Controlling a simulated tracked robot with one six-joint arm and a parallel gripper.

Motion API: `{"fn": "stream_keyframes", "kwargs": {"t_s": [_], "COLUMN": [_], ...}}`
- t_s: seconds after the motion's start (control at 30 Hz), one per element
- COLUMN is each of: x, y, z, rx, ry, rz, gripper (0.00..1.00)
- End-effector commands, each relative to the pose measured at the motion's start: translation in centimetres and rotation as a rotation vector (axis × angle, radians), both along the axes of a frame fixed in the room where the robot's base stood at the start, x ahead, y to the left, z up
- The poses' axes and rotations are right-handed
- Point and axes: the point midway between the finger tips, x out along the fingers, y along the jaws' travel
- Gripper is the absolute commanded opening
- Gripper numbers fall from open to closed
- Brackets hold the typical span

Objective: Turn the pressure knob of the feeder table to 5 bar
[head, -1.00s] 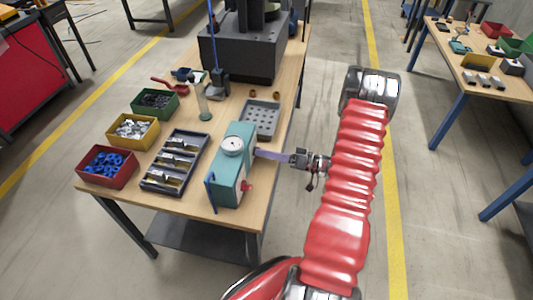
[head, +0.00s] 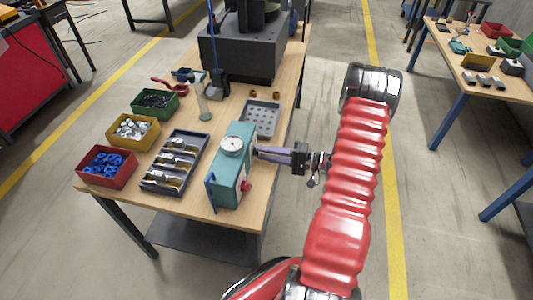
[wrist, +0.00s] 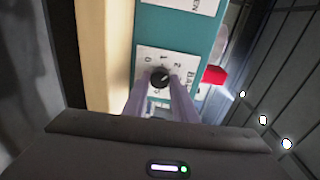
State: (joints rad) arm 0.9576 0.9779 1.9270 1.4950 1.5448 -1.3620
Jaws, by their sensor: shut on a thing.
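The teal feeder box (head: 226,185) stands on the near right part of the wooden table, with a round white gauge (head: 232,144) on top. In the wrist view its side carries a white scale plate (wrist: 147,53) with figures including 0, 1 and 2 and the word BAR. The black pressure knob (wrist: 160,76) sits in the middle of the plate. My gripper (wrist: 160,84) is shut on the knob, one pale finger on each side. In the head view my gripper (head: 259,152) reaches the box's right side, where the knob is hidden. I cannot read the knob's setting or the gauge.
A red button (wrist: 214,75) is beside the scale plate. A grey tray with holes (head: 260,118) and a compartment tray (head: 175,162) stand near the box. Red, yellow and green bins line the table's left. The floor right of the table is clear around my arm.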

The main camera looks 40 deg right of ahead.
Motion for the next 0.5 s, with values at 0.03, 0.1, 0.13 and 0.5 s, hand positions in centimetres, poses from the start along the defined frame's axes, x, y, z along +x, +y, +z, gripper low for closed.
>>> {"fn": "stream_keyframes", "kwargs": {"t_s": [0.03, 0.1, 0.13, 0.5], "x": [0.11, 0.11, 0.11, 0.16], "y": [-0.24, -0.26, -0.26, -0.30], "z": [-0.20, -0.19, -0.18, -0.16], "rx": [0.025, 0.075, 0.096, 0.359], "ry": [0.032, 0.076, 0.096, 0.329], "rz": [-0.007, -0.007, -0.007, -0.008], "gripper": [0.03, 0.03, 0.03, 0.03]}}
